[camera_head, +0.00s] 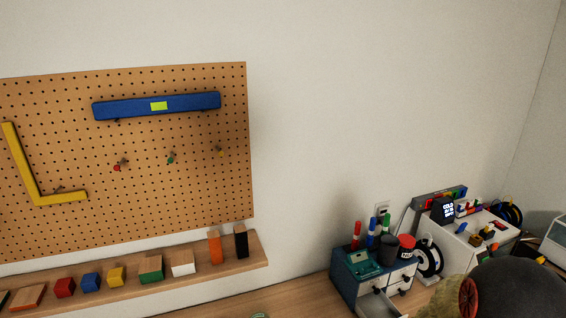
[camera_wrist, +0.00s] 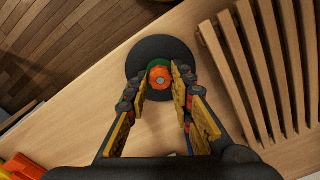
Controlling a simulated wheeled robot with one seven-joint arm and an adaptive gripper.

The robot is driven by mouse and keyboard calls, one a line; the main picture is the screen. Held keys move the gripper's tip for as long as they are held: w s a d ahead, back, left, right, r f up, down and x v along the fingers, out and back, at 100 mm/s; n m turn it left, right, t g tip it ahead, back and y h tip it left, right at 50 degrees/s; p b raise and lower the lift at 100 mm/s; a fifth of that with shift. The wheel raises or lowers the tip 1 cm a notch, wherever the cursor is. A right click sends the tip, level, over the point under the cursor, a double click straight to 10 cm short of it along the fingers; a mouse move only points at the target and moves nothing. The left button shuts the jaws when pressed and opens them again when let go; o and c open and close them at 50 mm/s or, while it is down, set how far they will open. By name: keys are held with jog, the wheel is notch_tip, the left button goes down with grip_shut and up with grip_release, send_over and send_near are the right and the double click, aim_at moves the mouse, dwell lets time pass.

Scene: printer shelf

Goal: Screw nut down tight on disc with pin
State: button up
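An orange nut (camera_wrist: 160,78) shows in the wrist view with a small grey round end, likely the pin (camera_wrist: 160,80), at its centre. Green material (camera_wrist: 158,63) shows behind the nut. They are over the middle of a round black disc (camera_wrist: 142,54) lying on a light wooden surface. My gripper (camera_wrist: 160,77) has its two yellow-padded fingers on either side of the nut, with the tips very near it. I cannot tell whether both pads touch it. Nut, disc and pin are not discernible in the head view.
A slatted wooden rack (camera_wrist: 255,70) stands right of the disc. An orange object (camera_wrist: 22,167) is at lower left. In the head view, a pegboard (camera_head: 190,190) hangs above a shelf (camera_head: 205,274) of coloured blocks. A blue drawer unit (camera_head: 344,283) is at right.

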jog(key=shift+c, duration=1)
jog(key=m, duration=0.4)
jog(key=shift+m, duration=0.3)
jog(key=m, duration=0.3)
jog(key=shift+m, duration=0.4)
jog(key=m, duration=0.4)
jog(key=shift+m+p, duration=0.3)
jog(key=shift+m, duration=0.1)
jog(key=m, duration=0.4)
jog(key=shift+w, duration=0.1)
